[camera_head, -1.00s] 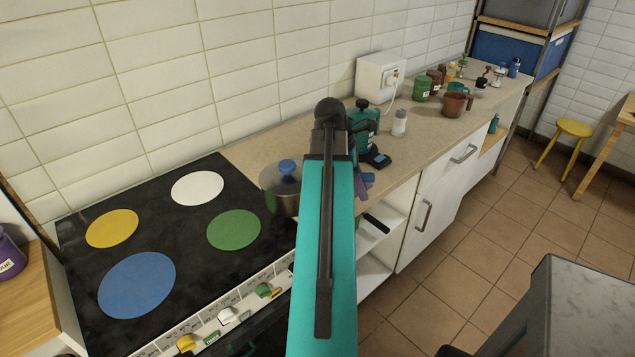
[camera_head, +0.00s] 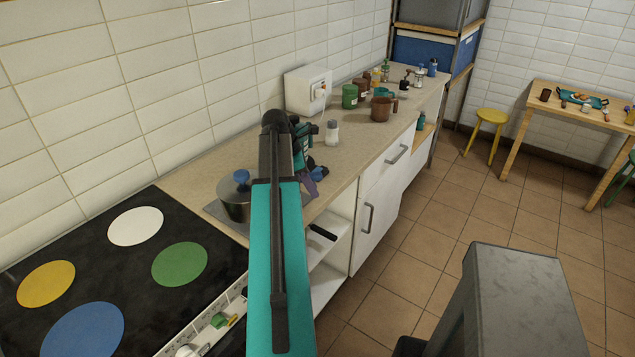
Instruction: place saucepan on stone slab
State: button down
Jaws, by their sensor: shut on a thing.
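The saucepan (camera_head: 236,207) is a steel pot with a lid and a blue knob. It is upright at the left of my teal arm, over a thin grey slab (camera_head: 213,210) on the counter beside the hob. The slab's left and front edges show around the pan; whether the pan touches it I cannot tell. My gripper (camera_head: 309,186), with purple and dark blue parts, shows just right of the arm. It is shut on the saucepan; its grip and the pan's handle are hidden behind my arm.
The black hob (camera_head: 140,275) with coloured discs lies left. A white shaker (camera_head: 332,133), a brown pot (camera_head: 383,107) and a green canister (camera_head: 349,96) stand further along the counter (camera_head: 350,155). A yellow stool (camera_head: 490,117) and a wooden table are at the back right; the tiled floor between is open.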

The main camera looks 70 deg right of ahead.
jog(key=d+p, duration=0.2)
jog(key=d, duration=0.5)
jog(key=shift+f, duration=0.3)
jog(key=shift+w, duration=0.1)
jog(key=shift+a+f+p, duration=0.1)
jog(key=shift+f+p, duration=0.85)
jog(key=shift+f, duration=0.8)
jog(key=c, duration=1.5)
grip_release()
jog(key=shift+c, duration=0.2)
